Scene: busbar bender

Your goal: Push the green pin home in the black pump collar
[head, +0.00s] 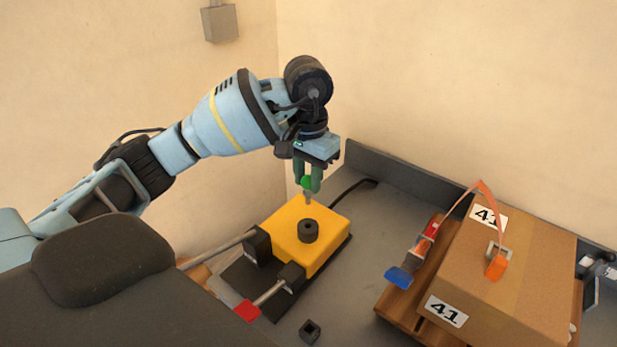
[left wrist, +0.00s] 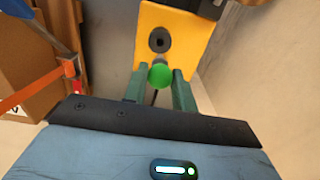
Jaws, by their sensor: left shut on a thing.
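My left gripper (head: 307,185) is shut on the green pin (head: 306,182), holding it by its round green head with the grey shank pointing down. The black pump collar (head: 309,231) is a short ring with a dark hole on top of the yellow bender block (head: 328,247). The pin's tip is above the collar and apart from it. In the left wrist view the green head (left wrist: 161,76) sits between the fingers (left wrist: 158,92), and the collar (left wrist: 159,40) lies beyond it. My right gripper is not in view.
The bender has two levers, one with a red end (head: 246,311). A small black square socket (head: 309,331) lies on the grey bench (head: 350,290). A cardboard box (head: 520,255) marked 41 and a blue-and-red clamp (head: 400,275) stand to the right. A black cable lies behind the block.

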